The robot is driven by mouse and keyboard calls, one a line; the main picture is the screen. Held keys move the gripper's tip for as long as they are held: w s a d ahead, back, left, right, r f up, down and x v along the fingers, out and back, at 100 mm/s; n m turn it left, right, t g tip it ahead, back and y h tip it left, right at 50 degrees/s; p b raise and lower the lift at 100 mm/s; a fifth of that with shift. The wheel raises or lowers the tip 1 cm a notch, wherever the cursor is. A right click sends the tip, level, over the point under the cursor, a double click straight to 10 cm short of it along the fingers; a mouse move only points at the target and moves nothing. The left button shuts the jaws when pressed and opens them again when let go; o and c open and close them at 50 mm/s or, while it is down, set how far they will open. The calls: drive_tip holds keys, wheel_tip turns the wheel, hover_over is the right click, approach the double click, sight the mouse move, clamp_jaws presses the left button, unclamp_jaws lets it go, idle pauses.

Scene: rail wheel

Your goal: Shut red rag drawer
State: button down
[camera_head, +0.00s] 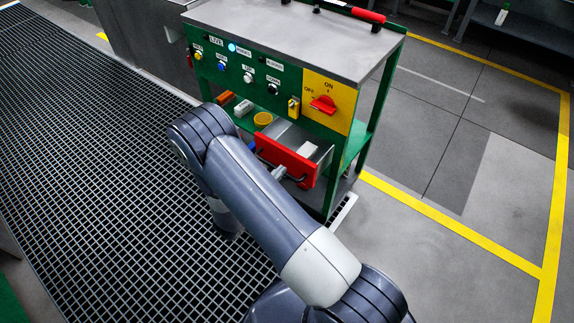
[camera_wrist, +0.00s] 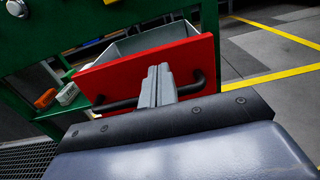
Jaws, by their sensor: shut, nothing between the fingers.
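The red rag drawer (camera_head: 288,160) stands pulled out of the green cart, below its control panel. In the head view my arm hides its left lower part. A pale item (camera_head: 308,149) shows inside the grey drawer box. In the wrist view the red front (camera_wrist: 135,72) is close ahead, with a black bar handle (camera_wrist: 120,105) across it. My gripper (camera_wrist: 158,72) is shut and empty. Its fingers point at the middle of the red front, over the handle. I cannot tell if they touch it.
The green cart (camera_head: 362,140) has a grey top (camera_head: 290,30) and a yellow switch plate with a red knob (camera_head: 323,104). A yellow round container (camera_head: 263,119) and small items sit on its shelf. Dark floor grating (camera_head: 80,170) lies left; grey floor (camera_head: 430,250) is clear on the right.

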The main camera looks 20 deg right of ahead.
sight(293, 158)
drive_tip(key=shift+b+x, duration=0.3)
drive_tip(key=shift+x, duration=1.9)
drive_tip(key=b+x, duration=0.1)
drive_tip(key=x, duration=0.8)
drive_tip(key=shift+b, duration=0.4)
drive_tip(key=shift+a, duration=0.1)
drive_tip(key=shift+s, duration=0.1)
drive_tip(key=shift+s+a, duration=0.1)
drive_tip(key=shift+a, duration=0.2)
drive_tip(key=p+v, duration=0.1)
drive_tip(key=v, duration=1.2)
